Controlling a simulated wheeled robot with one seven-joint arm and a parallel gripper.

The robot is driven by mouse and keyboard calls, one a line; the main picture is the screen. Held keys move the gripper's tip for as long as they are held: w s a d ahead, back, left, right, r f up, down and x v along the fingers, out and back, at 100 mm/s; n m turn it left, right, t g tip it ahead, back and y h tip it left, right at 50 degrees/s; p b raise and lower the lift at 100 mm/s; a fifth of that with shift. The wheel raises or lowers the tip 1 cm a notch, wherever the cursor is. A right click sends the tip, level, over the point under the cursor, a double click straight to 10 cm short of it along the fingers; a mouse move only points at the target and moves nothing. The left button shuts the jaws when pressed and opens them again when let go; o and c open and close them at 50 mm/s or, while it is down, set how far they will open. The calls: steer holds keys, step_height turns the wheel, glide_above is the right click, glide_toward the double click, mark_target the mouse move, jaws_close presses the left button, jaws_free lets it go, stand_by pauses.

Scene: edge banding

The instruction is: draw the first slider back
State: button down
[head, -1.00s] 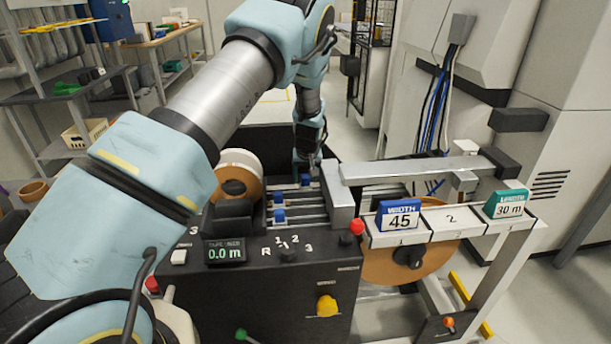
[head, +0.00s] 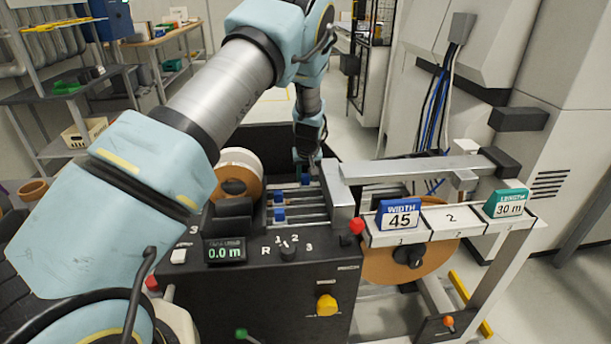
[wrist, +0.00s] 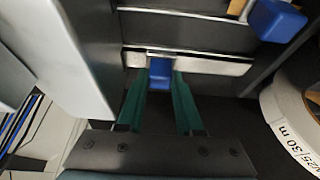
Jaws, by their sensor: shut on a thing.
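My gripper (wrist: 158,88) is shut on a blue slider knob (wrist: 160,70), with one green finger on each side of it. In the head view this knob (head: 305,180) is on the farthest of the slider rails, and it sits farther right than the other knobs. My gripper (head: 307,168) comes down on it from behind, and its fingertips are mostly hidden there. Two other blue knobs, a middle one (head: 279,197) and a near one (head: 279,214), sit farther left on their rails. One other blue knob (wrist: 276,20) shows at the upper right of the wrist view.
A tape roll (head: 240,160) stands just left of the rails. A grey upright block (head: 341,200) closes their right end. The black control panel (head: 262,290) is in front. WIDTH 45 (head: 399,215) and LENGTH 30 m (head: 508,204) cards stand at right.

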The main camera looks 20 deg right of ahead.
stand_by(0.7)
steer(key=w+a, duration=0.1)
steer(key=a, duration=0.2)
steer(key=w+a+b, duration=0.1)
steer(key=a, duration=0.2)
steer(key=w+a+b, duration=0.1)
steer(key=a, duration=0.2)
steer(key=c, duration=0.6)
jaws_free()
steer(key=shift+a, duration=0.1)
steer(key=shift+o, duration=0.2)
